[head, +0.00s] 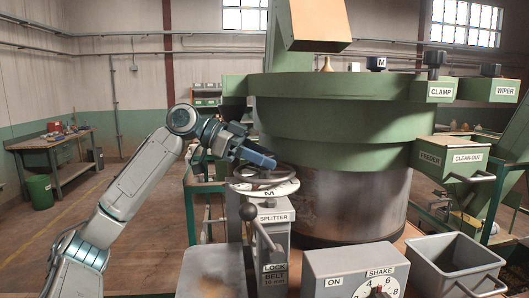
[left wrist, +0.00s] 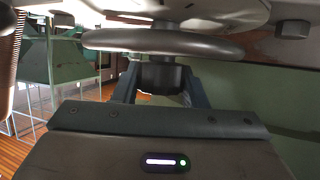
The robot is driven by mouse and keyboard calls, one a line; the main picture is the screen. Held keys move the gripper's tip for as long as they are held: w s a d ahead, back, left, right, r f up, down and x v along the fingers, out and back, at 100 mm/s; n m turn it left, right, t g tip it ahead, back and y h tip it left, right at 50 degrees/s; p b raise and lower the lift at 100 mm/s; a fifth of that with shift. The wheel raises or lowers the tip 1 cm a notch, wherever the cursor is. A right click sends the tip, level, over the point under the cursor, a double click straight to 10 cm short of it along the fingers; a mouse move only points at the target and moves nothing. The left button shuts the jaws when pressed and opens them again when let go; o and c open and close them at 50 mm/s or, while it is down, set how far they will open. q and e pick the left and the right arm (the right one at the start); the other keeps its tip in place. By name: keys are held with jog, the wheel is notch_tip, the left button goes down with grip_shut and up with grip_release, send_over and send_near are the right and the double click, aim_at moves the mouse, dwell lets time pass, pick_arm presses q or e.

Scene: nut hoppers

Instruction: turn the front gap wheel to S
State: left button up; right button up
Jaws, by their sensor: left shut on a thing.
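The front gap wheel (head: 262,176) is a grey handwheel over a pale disc (head: 285,188) on the splitter box (head: 268,216). The letter M shows at the disc's front edge; I see no S on it. My left gripper (head: 268,163) reaches in from the left at the wheel's top. In the left wrist view, its fingers (left wrist: 160,92) are shut on a dark round part by the wheel's rim (left wrist: 165,42). The fingers partly hide that part, and I cannot tell if it is hub or knob. My right gripper is not in view.
A lever (head: 262,228) with a black ball stands at the splitter box's front. A big green hopper bowl (head: 335,120) rises close behind the wheel. A shake control box (head: 330,262) and a grey bin (head: 455,262) stand at the front right. Open floor lies left.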

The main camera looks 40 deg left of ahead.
pick_arm(q)
jog(key=shift+r+m+g+h+p, duration=0.2)
jog(key=shift+m+g+h+p, duration=0.55)
jog(key=shift+m+g, duration=0.75)
jog(key=shift+g, duration=0.1)
jog(key=shift+f+p, duration=0.1)
jog(key=shift+p, duration=0.2)
jog(key=o, duration=1)
jog(key=shift+a, duration=0.1)
jog(key=shift+c, duration=0.2)
jog(key=shift+f, duration=0.1)
